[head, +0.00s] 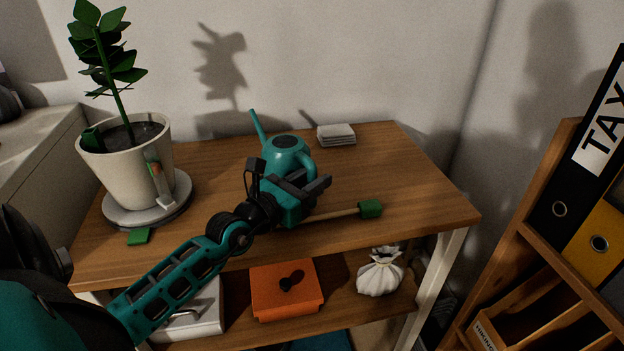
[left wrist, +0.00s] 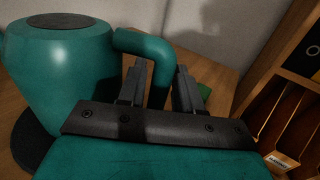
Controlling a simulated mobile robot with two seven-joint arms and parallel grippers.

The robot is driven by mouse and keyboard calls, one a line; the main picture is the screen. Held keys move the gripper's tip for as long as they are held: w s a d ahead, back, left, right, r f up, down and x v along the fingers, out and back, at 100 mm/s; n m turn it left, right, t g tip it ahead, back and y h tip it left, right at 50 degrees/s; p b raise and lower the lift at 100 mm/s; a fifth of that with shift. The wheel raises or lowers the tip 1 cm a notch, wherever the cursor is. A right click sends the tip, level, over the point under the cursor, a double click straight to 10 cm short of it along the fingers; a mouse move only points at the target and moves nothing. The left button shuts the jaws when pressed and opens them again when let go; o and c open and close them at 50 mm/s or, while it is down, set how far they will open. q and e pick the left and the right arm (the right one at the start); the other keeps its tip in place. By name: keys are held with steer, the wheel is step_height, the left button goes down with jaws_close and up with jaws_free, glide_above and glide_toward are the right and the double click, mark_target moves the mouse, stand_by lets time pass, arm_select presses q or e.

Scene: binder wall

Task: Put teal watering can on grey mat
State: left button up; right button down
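The teal watering can (head: 287,150) stands upright on the wooden table, its spout pointing up and left. It also shows in the left wrist view (left wrist: 65,75). My left gripper (head: 308,186) is at the can's handle. In the left wrist view the handle (left wrist: 158,85) passes between the two fingers of this gripper (left wrist: 160,82), which look apart with little room at the sides. A dark round patch (left wrist: 28,150) shows below the can; I cannot tell whether it is a mat or shadow. No grey mat is clearly seen elsewhere. My right gripper is out of view.
A potted plant (head: 125,150) stands on a grey saucer (head: 148,208) at the left. A stack of pale grey squares (head: 336,134) lies at the back. A green-ended tool (head: 370,208) lies near the front edge. A binder shelf (head: 540,240) stands at the right.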

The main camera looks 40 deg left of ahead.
arm_select(q)
steer(key=shift+o, duration=1.4)
steer(key=shift+r, duration=0.1)
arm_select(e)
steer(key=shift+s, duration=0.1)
arm_select(q)
steer(key=shift+r, duration=0.15)
steer(key=s, duration=0.7)
steer(key=s+a+b, duration=0.1)
steer(key=s, duration=0.2)
steer(key=shift+s+a+f, duration=0.1)
steer(key=shift+s+f, duration=0.1)
steer(key=shift+s, duration=0.1)
steer(key=shift+s+a+r, duration=0.1)
steer(key=shift+s, duration=0.55)
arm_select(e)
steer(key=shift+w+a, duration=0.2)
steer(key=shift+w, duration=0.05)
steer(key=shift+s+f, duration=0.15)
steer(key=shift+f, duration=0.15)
arm_select(q)
steer(key=shift+s, duration=0.1)
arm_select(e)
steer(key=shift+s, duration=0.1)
